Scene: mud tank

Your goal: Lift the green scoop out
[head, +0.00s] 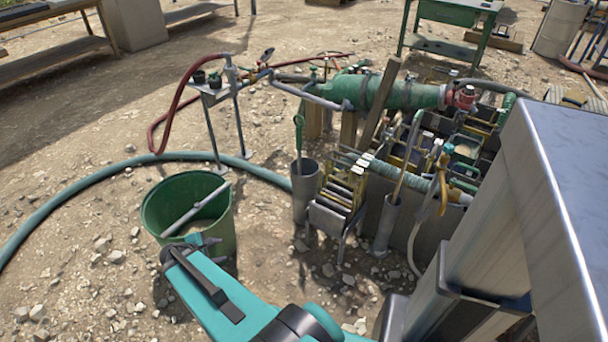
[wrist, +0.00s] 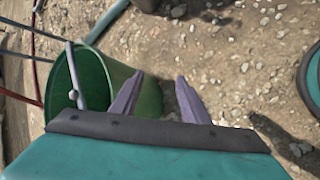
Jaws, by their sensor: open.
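A green-handled tool (head: 299,135), which looks like the green scoop, stands upright in a grey tube holder (head: 306,192) left of the tank. Its lower end is hidden inside the tube. My gripper (head: 203,241) is at the near side of a green bucket, left of and nearer than the tube, apart from the scoop. In the wrist view my gripper (wrist: 159,77) is open, with bare ground between its fingertips and nothing held. I cannot make out the scoop in the wrist view.
The green bucket (head: 222,238) holds a leaning grey rod (head: 196,208); the bucket wall (wrist: 92,78) is close by the left finger. A second grey tube (head: 386,222) with a pole, a small rack (head: 340,195) and a teal hose (head: 60,205) are nearby. Stony ground lies between bucket and tube.

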